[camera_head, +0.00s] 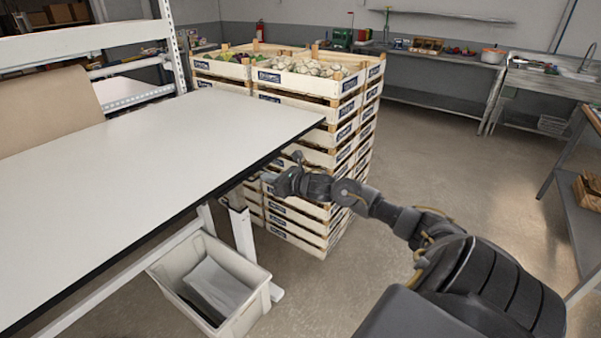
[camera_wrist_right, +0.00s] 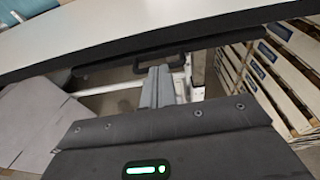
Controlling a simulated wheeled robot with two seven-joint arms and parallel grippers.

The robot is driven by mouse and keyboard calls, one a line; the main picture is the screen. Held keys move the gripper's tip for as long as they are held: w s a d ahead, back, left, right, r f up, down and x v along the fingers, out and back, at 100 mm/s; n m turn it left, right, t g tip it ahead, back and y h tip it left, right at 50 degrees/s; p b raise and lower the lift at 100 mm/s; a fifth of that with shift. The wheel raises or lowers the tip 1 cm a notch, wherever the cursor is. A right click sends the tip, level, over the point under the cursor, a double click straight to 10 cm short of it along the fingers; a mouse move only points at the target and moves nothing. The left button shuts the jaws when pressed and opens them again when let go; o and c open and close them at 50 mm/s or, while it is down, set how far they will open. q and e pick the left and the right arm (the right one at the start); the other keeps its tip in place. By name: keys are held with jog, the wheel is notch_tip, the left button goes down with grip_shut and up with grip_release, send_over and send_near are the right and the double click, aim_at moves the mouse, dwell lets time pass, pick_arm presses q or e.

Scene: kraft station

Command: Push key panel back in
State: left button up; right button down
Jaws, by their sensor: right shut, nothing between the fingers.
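The white worktable (camera_head: 150,140) has a dark front edge. In the right wrist view, a black loop-shaped part (camera_wrist_right: 178,56) sits just under that edge. It looks like the key panel, but I cannot tell how far it sticks out. My left gripper is out of view.
A tall stack of wooden crates (camera_head: 318,138) stands close behind my right gripper. A pale bin (camera_head: 255,272) with sheets in it sits on the floor below the table edge. A white table leg (camera_head: 243,232) stands beside it. The floor to the right is clear.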

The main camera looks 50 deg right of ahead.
pick_arm(q)
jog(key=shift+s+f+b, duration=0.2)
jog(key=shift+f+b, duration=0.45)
jog(key=shift+b, duration=0.05)
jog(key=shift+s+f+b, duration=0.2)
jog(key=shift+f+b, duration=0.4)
jog(key=shift+b, duration=0.05)
pick_arm(e)
jog(key=v, duration=1.3)
jog(key=shift+f, duration=0.2)
jog(key=shift+s+a, duration=0.1)
jog(key=shift+s, duration=0.05)
